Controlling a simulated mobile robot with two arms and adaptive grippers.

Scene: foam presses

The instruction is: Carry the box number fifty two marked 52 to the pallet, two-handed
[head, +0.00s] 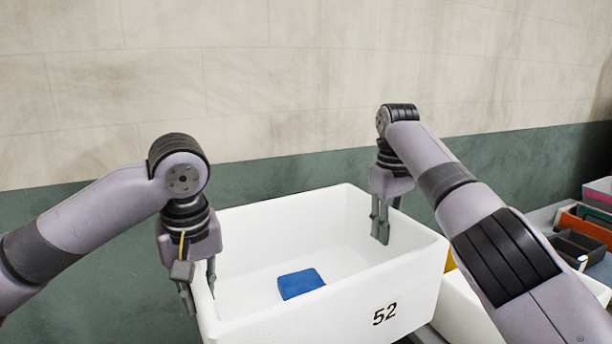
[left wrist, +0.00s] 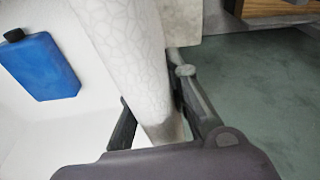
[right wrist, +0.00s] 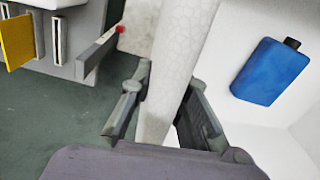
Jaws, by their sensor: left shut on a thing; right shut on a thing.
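The white box marked 52 (head: 340,314) is open-topped and looks about level in the head view, its number on the near wall. A blue bottle (head: 301,284) with a dark cap lies inside; it also shows in the left wrist view (left wrist: 40,68) and right wrist view (right wrist: 271,72). My left gripper (head: 201,288) is shut on the box's left wall, one finger inside and one outside. My right gripper (head: 382,228) is shut on the wall at the far right the same way. The box's underside is hidden. I cannot make out the pallet.
Another white container (head: 468,308) stands to the right, partly behind my right arm. Orange (head: 588,226) and dark (head: 577,246) bins sit at the far right. A wall (head: 90,215) runs behind the box. A yellow panel (right wrist: 17,42) and a red-tipped bar (right wrist: 102,50) show in the right wrist view.

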